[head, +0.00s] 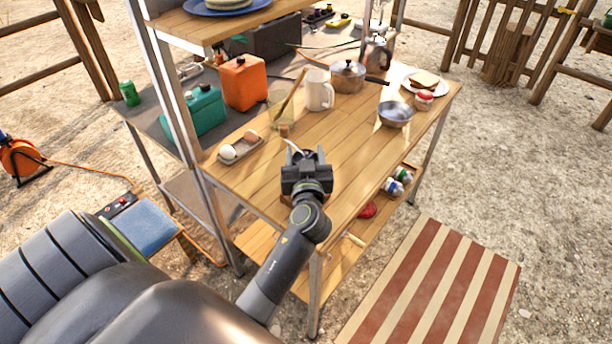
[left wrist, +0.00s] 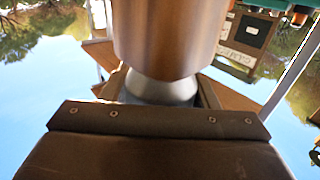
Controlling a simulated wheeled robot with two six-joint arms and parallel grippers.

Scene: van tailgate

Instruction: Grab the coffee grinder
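The coffee grinder is mostly hidden behind my left gripper (head: 305,158) in the head view; a thin crank (head: 294,146) and a small brown knob (head: 284,130) show just beyond it, above the wooden tabletop. In the left wrist view, which is upside down, the grinder's brown cylindrical body (left wrist: 168,38) and grey tapering part (left wrist: 162,90) fill the space right at the gripper. Dark finger parts show on both sides of the grey part. Whether they touch it or stand apart, I cannot tell. My right gripper is not in view.
The wooden table (head: 345,150) also holds an egg tray (head: 241,148), a glass jar (head: 280,104), a white mug (head: 319,92), a lidded pot (head: 348,76) and a metal bowl (head: 395,113). A metal post (head: 178,95) stands left. Tabletop right of my gripper is clear.

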